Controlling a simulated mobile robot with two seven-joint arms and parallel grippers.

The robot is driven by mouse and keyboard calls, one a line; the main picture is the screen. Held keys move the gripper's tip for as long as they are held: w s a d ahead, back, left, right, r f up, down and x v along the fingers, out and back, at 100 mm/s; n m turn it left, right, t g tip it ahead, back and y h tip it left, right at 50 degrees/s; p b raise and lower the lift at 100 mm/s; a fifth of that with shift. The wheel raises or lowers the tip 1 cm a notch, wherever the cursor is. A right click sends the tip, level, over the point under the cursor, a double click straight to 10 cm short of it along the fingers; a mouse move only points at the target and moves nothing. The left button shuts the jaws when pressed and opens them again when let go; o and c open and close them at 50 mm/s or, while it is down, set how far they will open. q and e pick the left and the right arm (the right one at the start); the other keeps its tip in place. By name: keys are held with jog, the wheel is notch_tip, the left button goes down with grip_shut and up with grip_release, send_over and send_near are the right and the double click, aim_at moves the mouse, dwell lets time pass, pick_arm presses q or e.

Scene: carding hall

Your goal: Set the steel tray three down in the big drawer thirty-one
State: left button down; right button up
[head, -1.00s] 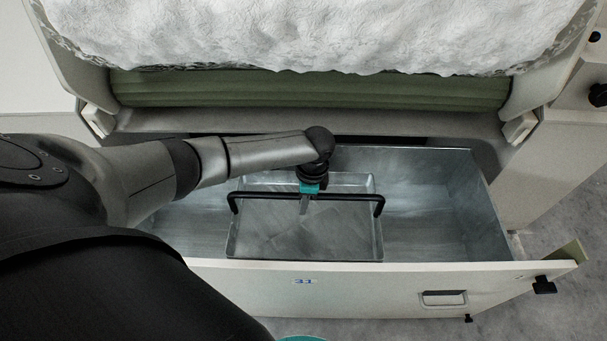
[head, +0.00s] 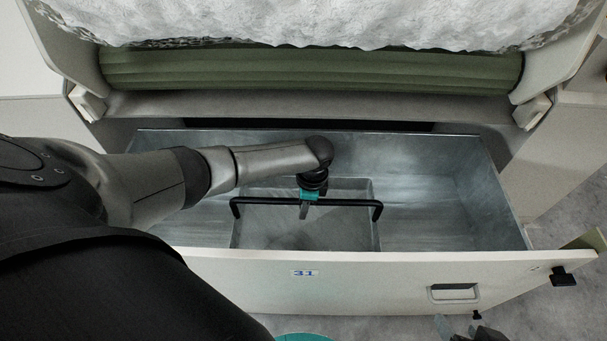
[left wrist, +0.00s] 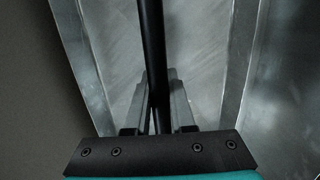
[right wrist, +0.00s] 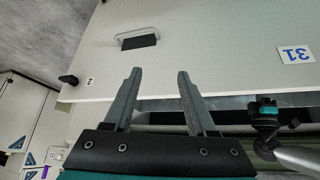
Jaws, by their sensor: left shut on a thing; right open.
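The steel tray (head: 345,226) is inside the open drawer marked 31 (head: 440,195), left of the drawer's middle. A black bar handle (head: 345,203) spans over the tray. My left gripper (head: 304,208) is shut on this handle; the left wrist view shows the bar (left wrist: 152,60) between its fingers, with the tray's bare metal floor (left wrist: 190,40) below. Whether the tray rests on the drawer floor I cannot tell. My right gripper (right wrist: 157,95) is open and empty, outside the drawer front (right wrist: 215,45). Its fingertips show at the bottom of the head view (head: 458,328).
Above and behind the drawer are a green roller (head: 310,70) and a white fibre sheet (head: 300,22). The drawer front has a recessed pull (head: 453,293) and a black knob (head: 563,277). The drawer's right part is empty.

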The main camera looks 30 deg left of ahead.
pick_arm(q)
jog(key=shift+f+b, duration=0.55)
jog(key=shift+f, duration=0.4)
jog(key=shift+f+b, duration=0.35)
jog(key=shift+f, duration=0.1)
jog(key=shift+f+b, duration=0.65)
jog(key=shift+f, duration=0.2)
jog(key=shift+f+b, duration=0.4)
jog(key=shift+f, duration=0.1)
pick_arm(e)
jog(key=w+a+r+t+y, duration=0.1)
jog(key=w+a+t+y, duration=0.2)
jog(key=a+t, duration=0.4)
jog(key=shift+w+a+r+t+y, duration=0.3)
jog(key=shift+w+a+y, duration=0.05)
jog(key=shift+a+y, duration=0.2)
pick_arm(q)
jog(key=c, duration=0.7)
grip_release()
jog(key=shift+f, duration=0.1)
jog(key=shift+r, duration=0.2)
pick_arm(e)
jog(key=shift+d, duration=0.1)
